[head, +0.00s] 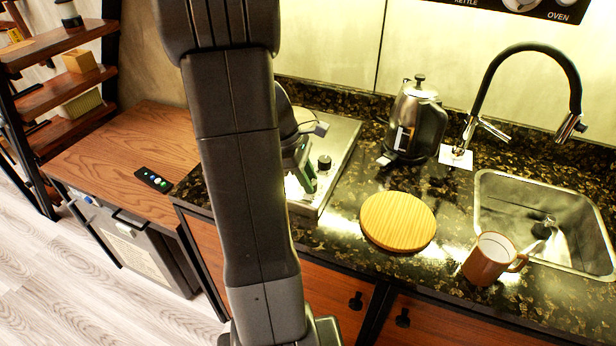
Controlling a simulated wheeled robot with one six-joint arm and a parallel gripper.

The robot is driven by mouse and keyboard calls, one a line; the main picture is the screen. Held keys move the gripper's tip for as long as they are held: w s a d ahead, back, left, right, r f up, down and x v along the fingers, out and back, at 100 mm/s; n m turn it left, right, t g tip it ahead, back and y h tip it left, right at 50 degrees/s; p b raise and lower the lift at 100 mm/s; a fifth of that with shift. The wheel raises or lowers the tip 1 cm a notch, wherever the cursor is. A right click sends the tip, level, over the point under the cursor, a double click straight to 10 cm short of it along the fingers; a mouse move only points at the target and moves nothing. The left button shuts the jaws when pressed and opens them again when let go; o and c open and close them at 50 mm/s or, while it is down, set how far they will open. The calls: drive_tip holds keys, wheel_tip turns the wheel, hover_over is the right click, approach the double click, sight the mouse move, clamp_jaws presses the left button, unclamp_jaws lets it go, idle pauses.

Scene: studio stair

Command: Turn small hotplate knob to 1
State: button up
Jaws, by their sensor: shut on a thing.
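The steel hotplate (341,150) sits on the dark stone counter, partly hidden behind my arm. One black knob (324,162) stands free on its top, just right of my gripper. My gripper (308,184) is low over the front left part of the hotplate, its fingers pointing down. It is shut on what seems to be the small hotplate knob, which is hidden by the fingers. The knob's marks and its setting cannot be read from here.
A round wooden board (398,222) lies right of the hotplate. A kettle (416,122) stands behind it. A brown mug (490,259) stands near the sink (555,225) and black tap. A wooden table (120,160) with a small black remote (153,180) is at left.

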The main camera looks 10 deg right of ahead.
drive_tip(key=m+p, duration=0.1)
drive_tip(key=m, duration=0.1)
drive_tip(key=m+g+y+p, duration=0.1)
drive_tip(key=m, duration=0.1)
drive_tip(key=shift+w+d+r+m+g+p, duration=0.1)
drive_tip(key=shift+w+d+m+g+p, duration=0.1)
drive_tip(key=shift+m+g+p, duration=0.15)
drive_tip(key=m, duration=0.2)
drive_tip(key=m+y+p, duration=0.1)
drive_tip(key=m, duration=0.1)
drive_tip(key=shift+m+g+y, duration=0.3)
drive_tip(key=shift+m+g, duration=0.05)
drive_tip(key=shift+w, duration=0.1)
drive_tip(key=o, duration=1)
drive_tip(key=shift+c, duration=0.2)
drive_tip(key=v, duration=1.3)
drive_tip(key=shift+w+r, duration=0.2)
drive_tip(key=shift+r, duration=0.1)
